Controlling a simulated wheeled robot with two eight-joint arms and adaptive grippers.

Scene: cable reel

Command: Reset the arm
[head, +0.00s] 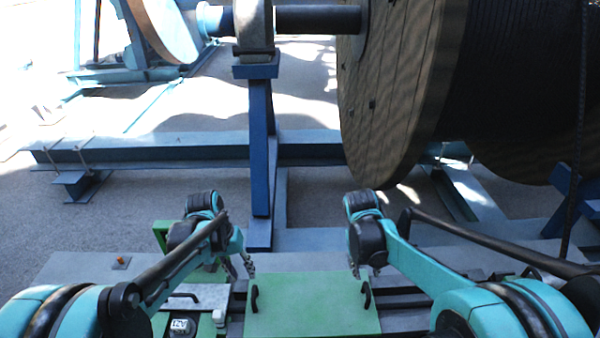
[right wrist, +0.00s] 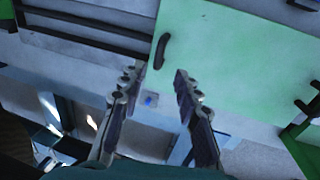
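My left gripper (head: 239,268) hangs at the left of a green panel (head: 312,308), with its small fingers apart and nothing seen between them. My right gripper (head: 364,270) is above the panel's right back corner. In the right wrist view my right gripper (right wrist: 155,78) has its two fingers spread and empty, close to a black handle (right wrist: 161,51) on the green panel. Both arms reach forward from the bottom corners, bent at the elbows. Any contact with the panel cannot be made out.
A large wooden cable reel (head: 392,95) wound with dark cable stands at the right back on a shaft. A blue post (head: 260,150) supports the shaft. A blue beam (head: 140,150) crosses behind the grey platform. Open grey ground lies at the left.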

